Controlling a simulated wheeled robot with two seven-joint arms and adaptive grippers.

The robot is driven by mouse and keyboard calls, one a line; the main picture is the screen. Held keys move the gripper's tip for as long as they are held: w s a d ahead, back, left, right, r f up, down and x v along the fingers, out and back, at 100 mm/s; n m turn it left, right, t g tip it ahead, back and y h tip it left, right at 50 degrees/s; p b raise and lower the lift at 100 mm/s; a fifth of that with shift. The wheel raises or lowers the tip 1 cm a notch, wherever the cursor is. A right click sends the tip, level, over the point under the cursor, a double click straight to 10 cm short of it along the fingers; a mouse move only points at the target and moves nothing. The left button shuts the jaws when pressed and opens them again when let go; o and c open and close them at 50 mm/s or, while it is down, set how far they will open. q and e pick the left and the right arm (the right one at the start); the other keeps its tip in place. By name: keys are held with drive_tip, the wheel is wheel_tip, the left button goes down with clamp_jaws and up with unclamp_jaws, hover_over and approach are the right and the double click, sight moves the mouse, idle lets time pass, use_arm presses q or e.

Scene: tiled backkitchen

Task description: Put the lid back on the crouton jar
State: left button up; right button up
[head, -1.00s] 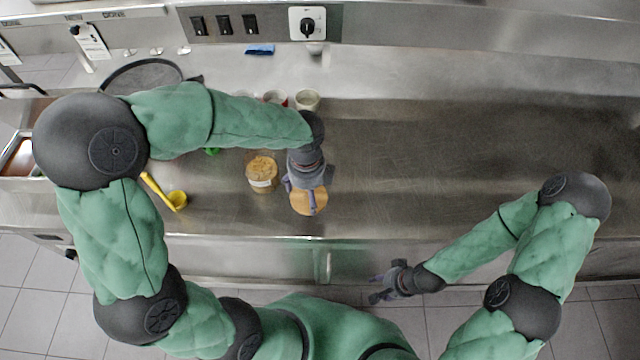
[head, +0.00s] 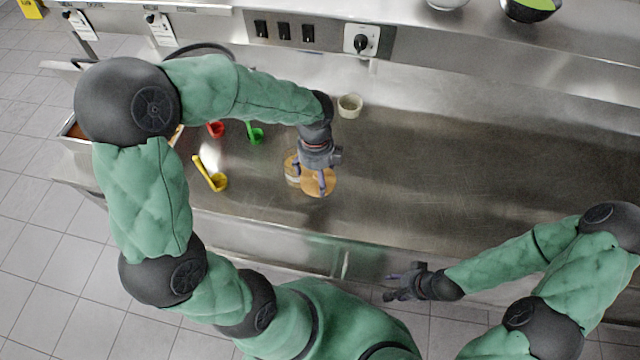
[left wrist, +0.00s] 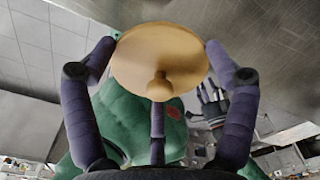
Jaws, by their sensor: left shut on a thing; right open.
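My left gripper (head: 313,172) is shut on the round wooden lid (head: 327,184), holding it by its edge. In the left wrist view the lid (left wrist: 160,55) sits between the purple fingers, its round knob towards the camera. The crouton jar (head: 292,172) stands on the steel counter just left of the lid in the head view, partly hidden by the lid and gripper. The lid overlaps the jar's right side in the picture; I cannot tell its height above it. My right gripper (head: 402,282) is open and empty, in front of the counter edge.
A yellow ladle (head: 218,182), a green ladle (head: 257,136) and a red one (head: 216,130) lie left of the jar on the counter (head: 450,160). A pale cup (head: 350,105) stands behind my left gripper. The counter's right side is clear.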

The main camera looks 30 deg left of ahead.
use_arm(q)
drive_tip(key=w+a+r+n+p, duration=0.3)
drive_tip(key=w+a+p, duration=0.3)
drive_tip(key=a+p, duration=0.35)
drive_tip(key=shift+n+h, duration=0.3)
drive_tip(key=shift+n, duration=0.1)
drive_tip(key=shift+w+a+f+b, duration=0.2)
drive_tip(key=shift+f+b, duration=0.35)
drive_tip(key=shift+f, duration=0.65)
drive_tip(key=shift+w+a+f+b, duration=0.15)
drive_tip(key=shift+f+b, duration=0.35)
drive_tip(key=shift+f, duration=0.65)
drive_tip(key=shift+w+a+f+b, duration=0.15)
drive_tip(key=shift+f+b, duration=0.4)
drive_tip(key=shift+f, duration=0.65)
drive_tip(key=shift+a+f, duration=0.1)
drive_tip(key=o, duration=1)
drive_tip(key=shift+c, duration=0.2)
